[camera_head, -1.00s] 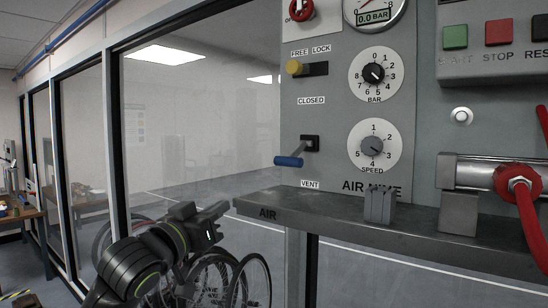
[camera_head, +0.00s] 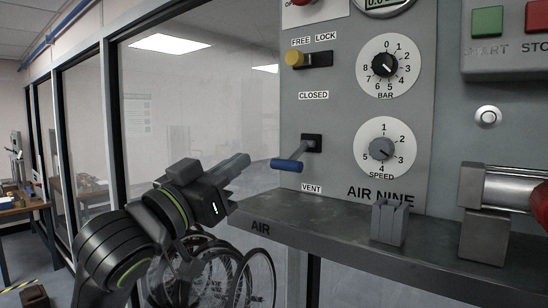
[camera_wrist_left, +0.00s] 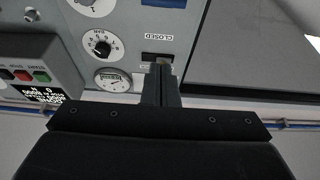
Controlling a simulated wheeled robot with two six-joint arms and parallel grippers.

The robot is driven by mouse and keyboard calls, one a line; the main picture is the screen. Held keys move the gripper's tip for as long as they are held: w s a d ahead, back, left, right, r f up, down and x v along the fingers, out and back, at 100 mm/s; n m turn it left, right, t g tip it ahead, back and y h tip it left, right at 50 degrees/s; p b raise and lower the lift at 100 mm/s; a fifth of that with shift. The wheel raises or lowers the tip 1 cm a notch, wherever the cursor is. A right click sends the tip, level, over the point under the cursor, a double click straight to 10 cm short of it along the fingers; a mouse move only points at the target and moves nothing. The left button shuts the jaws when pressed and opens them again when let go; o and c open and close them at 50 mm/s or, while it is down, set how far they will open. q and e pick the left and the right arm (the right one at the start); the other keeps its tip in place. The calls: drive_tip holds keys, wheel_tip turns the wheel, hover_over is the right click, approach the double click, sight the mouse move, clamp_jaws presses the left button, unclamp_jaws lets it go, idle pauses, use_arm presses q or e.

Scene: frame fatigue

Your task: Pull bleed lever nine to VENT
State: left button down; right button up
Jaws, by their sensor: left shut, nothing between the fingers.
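The bleed lever (camera_head: 287,165) has a blue grip and sticks out of a black slot on the AIR NINE panel (camera_head: 345,125). It stands between the CLOSED label (camera_head: 313,96) above and the VENT label (camera_head: 312,188) below. The blue grip also shows at the top edge of the left wrist view (camera_wrist_left: 163,3). My left gripper (camera_head: 245,159) is shut and empty, to the left of the grip and apart from it, at about its height. Its closed fingers (camera_wrist_left: 160,70) point at the panel in the left wrist view. My right gripper is not in view.
A yellow-knobbed FREE/LOCK slider (camera_head: 295,59) sits above the lever. BAR (camera_head: 385,66) and SPEED (camera_head: 382,149) dials are to the right. A metal ledge (camera_head: 340,235) with a small grey block (camera_head: 389,222) juts out below. Glass and bicycle wheels are at left.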

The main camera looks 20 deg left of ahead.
sight(296, 155)
use_arm(q)
drive_tip(key=shift+w+d+f+p, duration=0.15)
drive_tip(key=shift+w+d+p, duration=0.55)
drive_tip(key=shift+w, duration=0.85)
drive_tip(key=shift+w+d+f+p, duration=0.1)
drive_tip(key=shift+w+d+p, duration=0.35)
drive_tip(key=shift+w+p, duration=0.8)
drive_tip(key=shift+w+d+f+p, duration=0.15)
drive_tip(key=shift+w+d+p, duration=0.35)
drive_tip(key=shift+w, duration=1.35)
drive_tip(key=shift+d, duration=0.1)
drive_tip(key=shift+f+t+b, duration=0.3)
drive_tip(key=shift+f+b, duration=0.3)
drive_tip(key=shift+b, duration=0.55)
drive_tip(key=shift+w+f+t+b, duration=0.1)
drive_tip(key=shift+w+t+b, duration=0.05)
drive_tip(key=shift+t+b, duration=0.2)
